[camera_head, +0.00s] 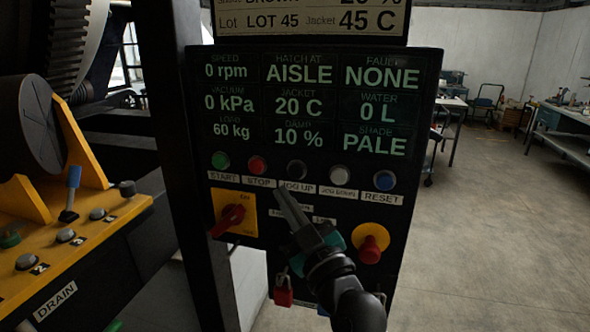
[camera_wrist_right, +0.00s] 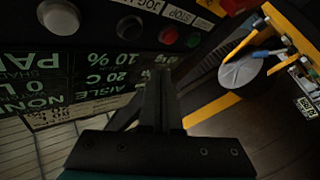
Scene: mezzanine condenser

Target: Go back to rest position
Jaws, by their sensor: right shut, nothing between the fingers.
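My right gripper (camera_head: 288,207) is in front of the lower part of a black control panel (camera_head: 428,140). Its fingers are shut with nothing between them, and the tips are just below the label row, near the JOG UP label. In the right wrist view the shut fingers (camera_wrist_right: 160,95) point toward the panel, which appears upside down. I cannot tell whether the tips touch the panel. The gripper and forearm hide part of the lower panel. My left gripper is not in view.
The panel has a green button (camera_head: 220,160), red button (camera_head: 257,165), blue button (camera_head: 384,180), red rotary switch (camera_head: 232,217) and red emergency knob (camera_head: 370,249). A red padlock (camera_head: 283,291) hangs below. Yellow machinery (camera_head: 110,222) stands left. Open floor (camera_head: 490,230) lies right.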

